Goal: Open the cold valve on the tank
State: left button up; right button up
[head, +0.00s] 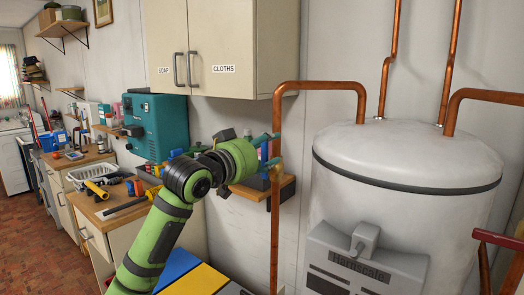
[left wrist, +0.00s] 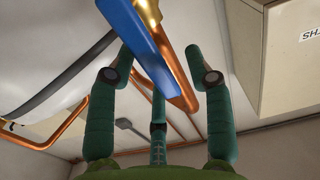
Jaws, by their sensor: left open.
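The tank (head: 400,165) is a white cylinder with a dark band and copper pipes on top, at the right of the head view. A copper pipe (head: 276,225) runs down the wall at its left, with a brass fitting beside my left gripper (head: 268,151). In the left wrist view, a blue lever (left wrist: 148,58) lies along a copper pipe with a brass part (left wrist: 147,15). My left gripper (left wrist: 158,62) is open, with its fingers spread around the lever. I cannot tell whether any finger touches it. The lever is not clear in the head view. My right gripper is not in view.
A wall cabinet (head: 228,45) labelled SOAP and CLOTHS hangs above my left arm. A small wooden shelf (head: 285,188) is behind the gripper. A cluttered counter (head: 117,203) with a teal machine (head: 160,126) stands at the left. A dark red bar (head: 497,238) shows at the right edge.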

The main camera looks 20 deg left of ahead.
pick_arm(q)
jog(key=v, duration=1.2)
